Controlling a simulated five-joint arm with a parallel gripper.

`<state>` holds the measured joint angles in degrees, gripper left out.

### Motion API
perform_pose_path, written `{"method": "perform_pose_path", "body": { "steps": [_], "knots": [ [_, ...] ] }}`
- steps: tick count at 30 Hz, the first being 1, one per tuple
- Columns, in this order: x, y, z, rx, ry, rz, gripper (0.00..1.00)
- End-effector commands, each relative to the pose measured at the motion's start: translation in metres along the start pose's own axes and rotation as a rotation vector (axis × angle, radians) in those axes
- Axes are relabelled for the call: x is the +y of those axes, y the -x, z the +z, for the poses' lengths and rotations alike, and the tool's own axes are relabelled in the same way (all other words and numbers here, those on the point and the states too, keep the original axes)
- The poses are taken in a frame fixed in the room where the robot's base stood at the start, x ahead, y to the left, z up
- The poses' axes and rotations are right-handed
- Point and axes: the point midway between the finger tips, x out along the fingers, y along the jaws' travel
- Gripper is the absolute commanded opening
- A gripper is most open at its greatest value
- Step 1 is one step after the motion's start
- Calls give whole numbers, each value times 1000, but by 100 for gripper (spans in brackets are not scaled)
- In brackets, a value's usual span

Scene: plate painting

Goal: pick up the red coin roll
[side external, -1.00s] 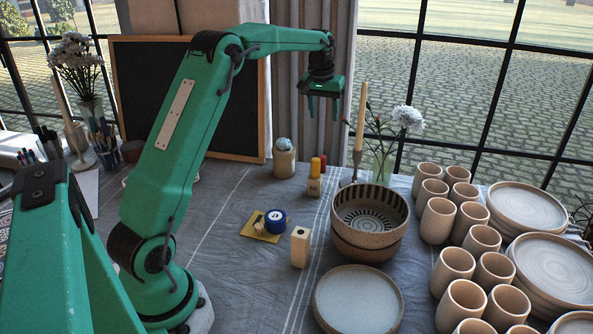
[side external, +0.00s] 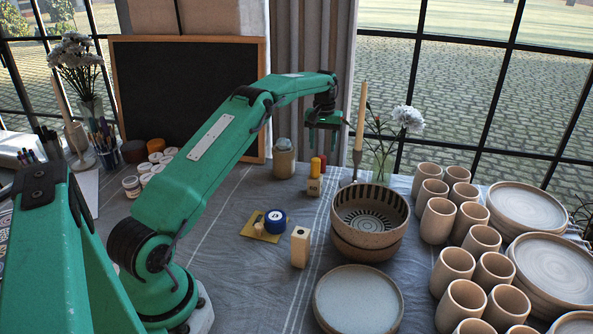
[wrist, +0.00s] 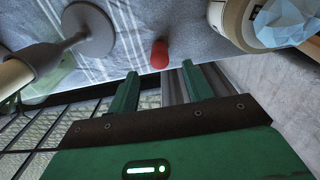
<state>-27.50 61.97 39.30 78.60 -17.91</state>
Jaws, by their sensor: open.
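The red coin roll (side external: 322,161) stands on the cloth behind a small wooden block, beside a yellow cylinder. It also shows in the wrist view (wrist: 159,54) as a small red rounded shape, just beyond the fingertips and near the gap between them. My gripper (side external: 322,150) hangs above the coin roll with its fingers pointing down. In the wrist view its two green fingers (wrist: 157,76) are apart, with nothing between them. The fingers do not appear to touch the coin roll.
A candle holder (side external: 356,166) with a tall candle stands close on the right. A wooden jar (side external: 285,160) with a pale blue faceted top is on the left. The yellow cylinder (side external: 315,168) sits on the wooden block (side external: 314,187) in front. Stacked bowls (side external: 369,242) stand nearer the camera.

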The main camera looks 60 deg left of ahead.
Motion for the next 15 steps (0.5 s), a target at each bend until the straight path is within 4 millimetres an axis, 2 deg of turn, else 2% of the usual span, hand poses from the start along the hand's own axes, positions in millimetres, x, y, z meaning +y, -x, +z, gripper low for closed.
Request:
{"method": "perform_pose_path", "body": {
  "steps": [15],
  "knots": [
    [0,-26,0,0,-1,0,51]
  ]
}}
